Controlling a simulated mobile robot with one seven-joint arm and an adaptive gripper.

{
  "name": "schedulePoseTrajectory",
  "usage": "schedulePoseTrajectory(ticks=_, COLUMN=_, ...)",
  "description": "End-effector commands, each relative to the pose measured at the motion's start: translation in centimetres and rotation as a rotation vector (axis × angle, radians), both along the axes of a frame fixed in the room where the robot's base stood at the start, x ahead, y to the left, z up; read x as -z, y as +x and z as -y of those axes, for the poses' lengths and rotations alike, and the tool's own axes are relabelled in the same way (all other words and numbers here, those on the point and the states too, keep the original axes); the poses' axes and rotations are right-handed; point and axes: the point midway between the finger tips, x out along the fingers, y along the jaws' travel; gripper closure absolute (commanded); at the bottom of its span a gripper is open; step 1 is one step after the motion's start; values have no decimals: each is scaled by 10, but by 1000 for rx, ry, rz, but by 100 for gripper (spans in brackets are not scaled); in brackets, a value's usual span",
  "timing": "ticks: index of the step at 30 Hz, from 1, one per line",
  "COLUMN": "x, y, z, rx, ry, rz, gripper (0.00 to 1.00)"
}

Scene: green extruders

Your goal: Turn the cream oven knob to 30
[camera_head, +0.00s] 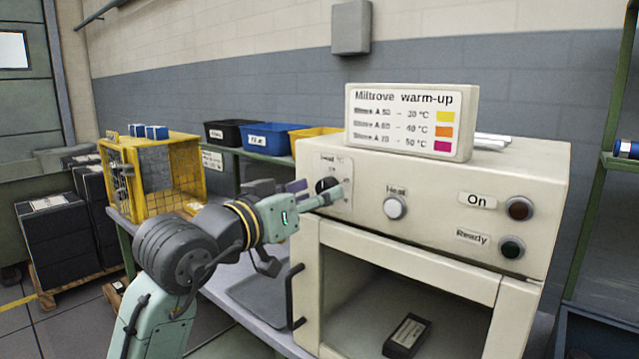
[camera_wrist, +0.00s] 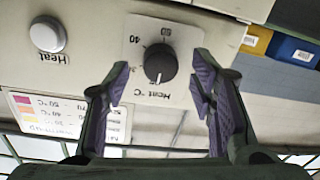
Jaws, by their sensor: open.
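The cream oven (camera_head: 545,215) stands on the bench with its chamber open at the front. Its black dial knob (camera_wrist: 160,63) is on a panel plate labelled "Heat °C", upside down in the wrist view. The knob's white mark points to the "Heat °C" label side, away from the printed 40. In the head view the knob (camera_head: 325,184) is partly hidden by my gripper (camera_head: 318,194). My gripper is open, its purple-padded fingers (camera_wrist: 160,72) on either side of the knob in the wrist view. I cannot tell whether they reach around it; no contact shows.
A "Miltrove warm-up" sign (camera_head: 410,121) stands on top. A black box (camera_head: 407,335) lies inside the oven. A yellow cage (camera_head: 185,185) stands left.

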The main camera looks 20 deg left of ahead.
Motion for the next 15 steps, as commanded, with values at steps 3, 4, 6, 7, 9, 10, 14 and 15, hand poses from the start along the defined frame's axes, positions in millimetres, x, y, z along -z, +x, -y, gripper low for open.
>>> schedulePoseTrajectory(ticks=3, x=-1, y=11, z=4, rx=0, ry=0, rz=0, gripper=50)
schedulePoseTrajectory(ticks=4, x=-1, y=13, z=4, rx=0, ry=0, rz=0, gripper=50)
schedulePoseTrajectory(ticks=6, x=-1, y=15, z=5, rx=0, ry=1, rz=1, gripper=50)
schedulePoseTrajectory(ticks=7, x=0, y=16, z=5, rx=0, ry=1, rz=1, gripper=50)
schedulePoseTrajectory(ticks=9, x=0, y=17, z=5, rx=0, ry=1, rz=1, gripper=50)
schedulePoseTrajectory(ticks=10, x=0, y=17, z=5, rx=0, ry=1, rz=1, gripper=50)
schedulePoseTrajectory(ticks=14, x=0, y=16, z=5, rx=0, ry=1, rz=1, gripper=50)
schedulePoseTrajectory(ticks=15, x=0, y=16, z=5, rx=0, ry=1, rz=1, gripper=52)
